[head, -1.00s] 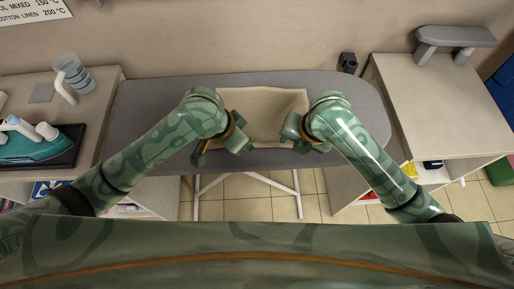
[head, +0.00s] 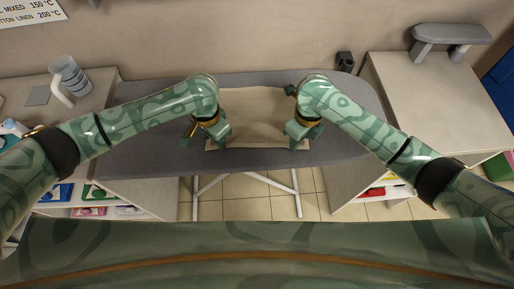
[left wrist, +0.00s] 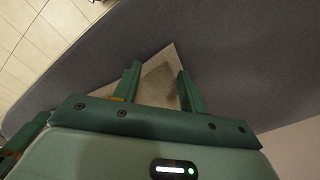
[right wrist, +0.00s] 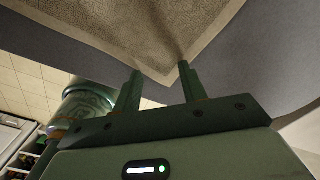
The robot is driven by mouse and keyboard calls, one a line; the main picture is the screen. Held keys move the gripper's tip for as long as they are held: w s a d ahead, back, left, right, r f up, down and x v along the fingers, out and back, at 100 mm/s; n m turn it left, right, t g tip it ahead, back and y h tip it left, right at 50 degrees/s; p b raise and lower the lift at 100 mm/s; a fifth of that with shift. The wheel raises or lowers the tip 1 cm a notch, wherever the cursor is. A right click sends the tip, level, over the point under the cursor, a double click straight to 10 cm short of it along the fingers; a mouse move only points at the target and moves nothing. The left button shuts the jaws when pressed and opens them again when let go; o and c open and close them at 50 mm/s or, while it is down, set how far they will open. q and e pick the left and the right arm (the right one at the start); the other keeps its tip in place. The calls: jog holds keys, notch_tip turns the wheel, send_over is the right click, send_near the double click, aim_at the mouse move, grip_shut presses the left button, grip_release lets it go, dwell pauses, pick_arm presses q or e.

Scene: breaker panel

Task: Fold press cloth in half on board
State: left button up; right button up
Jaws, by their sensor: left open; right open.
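The beige press cloth (head: 255,112) lies spread on the grey ironing board (head: 345,105); its sides are partly hidden by my arms in the head view. My left gripper (head: 217,137) is open at the cloth's near left corner. In the left wrist view, a cloth corner (left wrist: 160,85) shows between the two fingers (left wrist: 159,72). My right gripper (head: 297,138) is open at the near right corner. In the right wrist view, the cloth (right wrist: 150,32) ends in a corner close to the fingertips (right wrist: 160,70). I cannot tell whether either gripper touches the cloth.
A clear jug (head: 72,76) stands on the left cabinet, with an iron (head: 14,127) mostly hidden by my left arm. A small grey sleeve board (head: 450,36) stands on the right cabinet (head: 430,95). A dark holder (head: 345,61) is behind the board. The board's right end is bare.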

pick_arm(q)
jog(key=shift+f, duration=0.15)
pick_arm(e)
jog(key=shift+f, duration=0.15)
pick_arm(q)
jog(key=shift+f, duration=0.2)
pick_arm(e)
jog(key=shift+f, duration=0.2)
pick_arm(q)
jog(key=shift+r, duration=0.1)
jog(key=shift+c, duration=1.1)
pick_arm(e)
jog(key=shift+r, duration=0.1)
jog(key=shift+c, duration=1.1)
pick_arm(q)
grip_shut()
pick_arm(e)
grip_shut()
pick_arm(q)
jog(key=shift+s, duration=0.1)
jog(key=shift+r, duration=0.1)
pick_arm(e)
jog(key=shift+r, duration=0.1)
